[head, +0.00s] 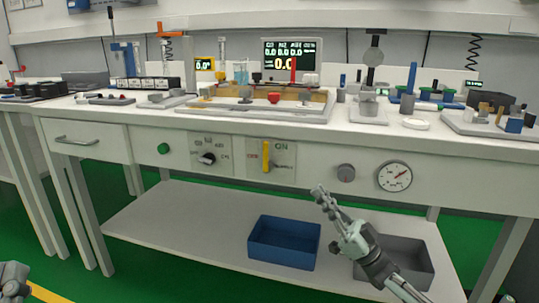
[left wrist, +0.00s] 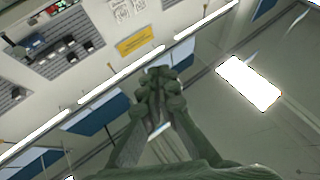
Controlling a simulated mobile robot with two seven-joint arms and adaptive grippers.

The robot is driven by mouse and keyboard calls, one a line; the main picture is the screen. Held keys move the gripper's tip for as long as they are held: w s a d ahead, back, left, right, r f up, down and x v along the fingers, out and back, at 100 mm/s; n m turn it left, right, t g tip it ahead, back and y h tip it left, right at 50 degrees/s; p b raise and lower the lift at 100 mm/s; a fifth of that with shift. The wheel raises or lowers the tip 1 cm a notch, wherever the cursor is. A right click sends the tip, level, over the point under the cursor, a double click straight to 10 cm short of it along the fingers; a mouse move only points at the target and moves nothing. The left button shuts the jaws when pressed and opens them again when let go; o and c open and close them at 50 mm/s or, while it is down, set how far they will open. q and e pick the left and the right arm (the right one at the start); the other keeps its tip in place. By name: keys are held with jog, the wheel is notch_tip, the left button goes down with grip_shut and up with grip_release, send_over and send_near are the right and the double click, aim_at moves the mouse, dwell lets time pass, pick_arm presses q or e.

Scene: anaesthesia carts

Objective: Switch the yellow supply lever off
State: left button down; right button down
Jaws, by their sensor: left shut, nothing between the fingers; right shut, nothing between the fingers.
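The yellow supply lever (head: 266,154) stands upright on a pale plate on the front of the bench. A green ON label (head: 281,146) is to its right, and smaller lettering too blurred to read is to its left. My right gripper (head: 319,191) is shut and empty, in front of the bench, below and to the right of the lever and apart from it. My left gripper (left wrist: 160,75) is shut and empty in the left wrist view, with the ceiling and wall behind it. In the head view only a grey part of my left arm shows at the bottom left corner.
A rotary knob (head: 207,158) and a green button (head: 163,148) are left of the lever. A grey knob (head: 346,173) and a round gauge (head: 394,176) are right. A blue bin (head: 284,242) and a grey bin (head: 412,262) stand on the lower shelf.

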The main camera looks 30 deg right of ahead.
aim_at(267, 155)
pick_arm(q)
jog(key=shift+s, duration=0.15)
pick_arm(e)
jog(key=shift+s, duration=0.15)
jog(key=x, duration=0.4)
jog(key=w+f+x, duration=0.1)
jog(key=x, duration=0.7)
jog(key=shift+w+a+f, duration=0.15)
jog(key=shift+w+a, duration=0.15)
jog(key=shift+a, duration=0.15)
jog(key=shift+w+a, duration=0.2)
jog(key=shift+w, duration=0.15)
jog(key=shift+w, duration=0.1)
